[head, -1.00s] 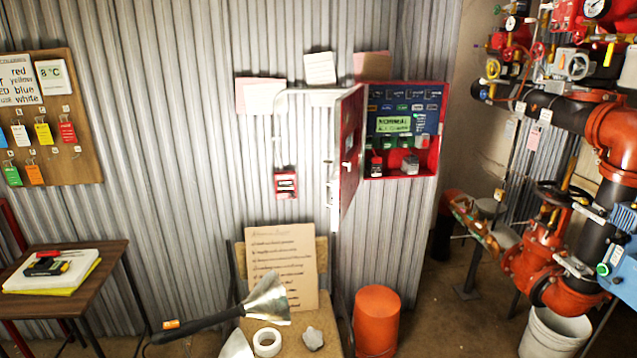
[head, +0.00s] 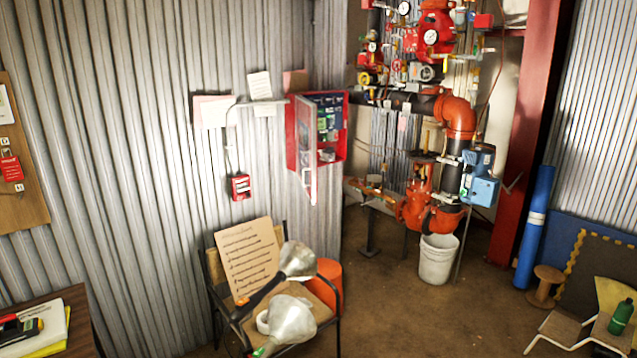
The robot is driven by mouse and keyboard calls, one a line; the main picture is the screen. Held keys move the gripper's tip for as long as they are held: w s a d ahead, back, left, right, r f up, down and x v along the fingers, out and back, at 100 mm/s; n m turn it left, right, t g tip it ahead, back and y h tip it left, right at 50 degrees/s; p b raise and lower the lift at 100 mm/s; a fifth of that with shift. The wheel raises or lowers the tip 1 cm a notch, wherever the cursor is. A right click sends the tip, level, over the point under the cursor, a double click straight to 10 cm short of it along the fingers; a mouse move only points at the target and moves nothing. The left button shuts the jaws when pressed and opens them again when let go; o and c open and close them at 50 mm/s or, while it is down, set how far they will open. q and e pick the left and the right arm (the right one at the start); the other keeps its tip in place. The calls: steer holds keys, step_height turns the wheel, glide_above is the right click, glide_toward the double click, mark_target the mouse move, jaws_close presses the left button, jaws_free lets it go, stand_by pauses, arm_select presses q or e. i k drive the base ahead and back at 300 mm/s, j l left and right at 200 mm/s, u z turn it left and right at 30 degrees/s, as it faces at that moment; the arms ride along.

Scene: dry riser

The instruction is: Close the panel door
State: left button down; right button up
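The red wall panel (head: 338,147) hangs on the corrugated wall in the middle of the head view, with dark modules and small items inside. Its door (head: 307,150) stands open at the left side of the panel, swung out from the wall, and appears as a narrow pale strip. The door overlaps part of the panel's inside. Neither of my grippers is in view, and nothing is seen touching the door.
A chair (head: 337,318) with a written board (head: 248,258) and metal-coned lamps (head: 297,260) stands below the panel, beside an orange bin (head: 328,281). Red pipework (head: 455,115) and a white bucket (head: 438,262) are to the right. Open floor (head: 420,320) lies right of the chair.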

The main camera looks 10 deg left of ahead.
mark_target(305, 110)
steer(key=k+j+z, duration=0.1)
steer(key=j, duration=0.4)
steer(key=k+j+z, duration=0.1)
steer(key=j, duration=0.45)
steer(key=k+j+z, duration=0.1)
steer(key=j, duration=0.4)
steer(key=i+j, duration=0.15)
steer(key=j, duration=0.15)
steer(key=i+j+z, duration=0.1)
steer(key=j, duration=0.25)
steer(key=i+j, duration=0.25)
steer(key=i+j+z, duration=0.1)
steer(key=j, duration=0.3)
steer(key=i, duration=0.05)
